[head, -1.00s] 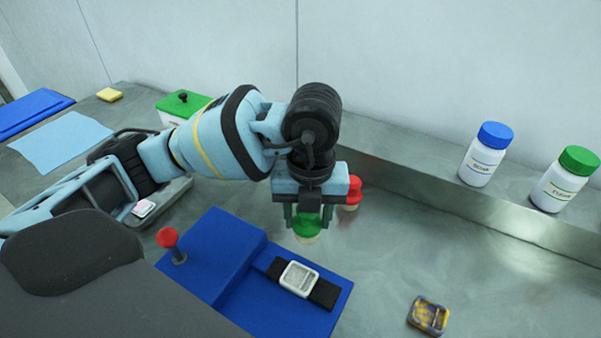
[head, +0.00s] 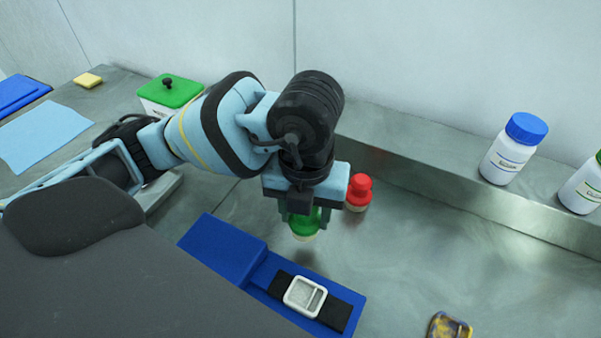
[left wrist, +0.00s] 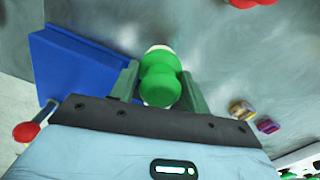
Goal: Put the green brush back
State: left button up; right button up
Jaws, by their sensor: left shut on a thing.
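The green brush (head: 305,222) has a rounded green body and a pale underside. My left gripper (head: 303,214) is shut on it and holds it above the steel counter, just behind the blue block. In the left wrist view the green brush (left wrist: 160,78) sits between the two fingers of my left gripper (left wrist: 160,85). A red brush (head: 358,192) of like shape stands on the counter just right of the gripper. My right gripper is not in view.
The blue block (head: 222,250) with a black strap and pale buckle (head: 305,297) lies in front. A blue-capped bottle (head: 508,152) and a green-capped bottle (head: 583,188) stand on the rear ledge. A green-lidded box (head: 168,93) is back left.

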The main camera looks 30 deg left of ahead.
pick_arm(q)
jog(key=w+a, duration=0.2)
jog(key=w, duration=0.2)
jog(key=w+a+f, duration=0.1)
jog(key=w+a, duration=0.2)
jog(key=w, duration=0.1)
jog(key=w+a, duration=0.3)
jog(key=w, duration=0.1)
jog(key=shift+w+f, duration=0.1)
jog(key=shift+f, duration=0.05)
jog(key=shift+a, duration=0.1)
jog(key=shift+w+a, duration=0.2)
jog(key=shift+w, duration=0.1)
jog(key=shift+f, duration=1.8)
jog(key=shift+f, duration=0.1)
jog(key=shift+f, duration=0.1)
jog(key=o, duration=0.9)
jog(key=shift+o, duration=0.2)
